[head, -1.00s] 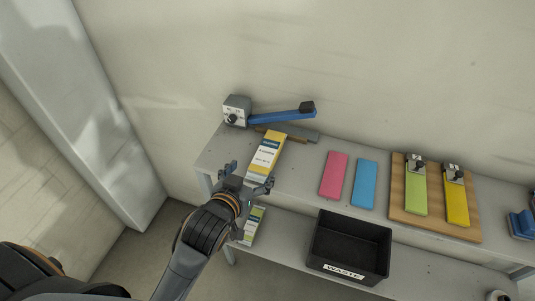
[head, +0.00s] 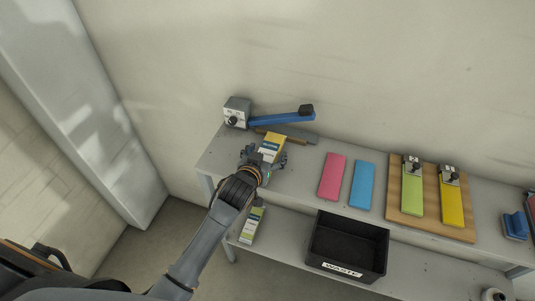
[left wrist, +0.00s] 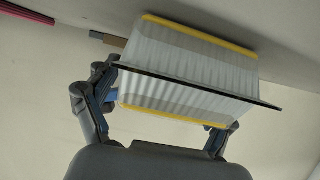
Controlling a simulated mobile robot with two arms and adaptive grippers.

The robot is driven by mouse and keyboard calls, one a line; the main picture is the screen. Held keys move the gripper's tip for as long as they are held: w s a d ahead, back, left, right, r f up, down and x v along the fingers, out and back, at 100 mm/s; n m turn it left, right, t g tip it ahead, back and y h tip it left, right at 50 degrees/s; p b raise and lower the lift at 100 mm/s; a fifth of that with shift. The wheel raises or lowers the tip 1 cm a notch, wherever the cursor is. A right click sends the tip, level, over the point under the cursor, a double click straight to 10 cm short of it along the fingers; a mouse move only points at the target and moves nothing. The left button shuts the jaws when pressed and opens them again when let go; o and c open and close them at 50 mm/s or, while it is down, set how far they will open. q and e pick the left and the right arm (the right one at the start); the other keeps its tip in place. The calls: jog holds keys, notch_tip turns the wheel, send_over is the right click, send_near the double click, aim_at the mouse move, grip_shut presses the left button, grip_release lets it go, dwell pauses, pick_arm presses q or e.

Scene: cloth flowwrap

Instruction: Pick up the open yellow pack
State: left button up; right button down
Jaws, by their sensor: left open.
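The yellow pack (head: 272,141) lies on the left part of the bench, with a yellow far end and a white label. My left gripper (head: 264,157) is over its near part, open, with a finger on each side, and hides much of it. In the left wrist view the pack (left wrist: 190,70) shows whitish ribbed sides, yellow edges and a dark thin line across it. The fingers of the left gripper (left wrist: 168,97) stand either side of its near end; whether they touch it I cannot tell. My right gripper is not in view.
A grey sealer with a blue lever (head: 275,118) stands behind the pack. Pink (head: 332,176) and blue (head: 363,185) flat pieces lie to the right, then a wooden board (head: 431,215) with clamped green and yellow pieces. Below are a black waste bin (head: 376,272) and a green-and-white pack (head: 252,226).

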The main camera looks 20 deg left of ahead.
pick_arm(q)
jog(key=shift+w, duration=0.2)
jog(key=c, duration=1.3)
jog(key=shift+s, duration=0.1)
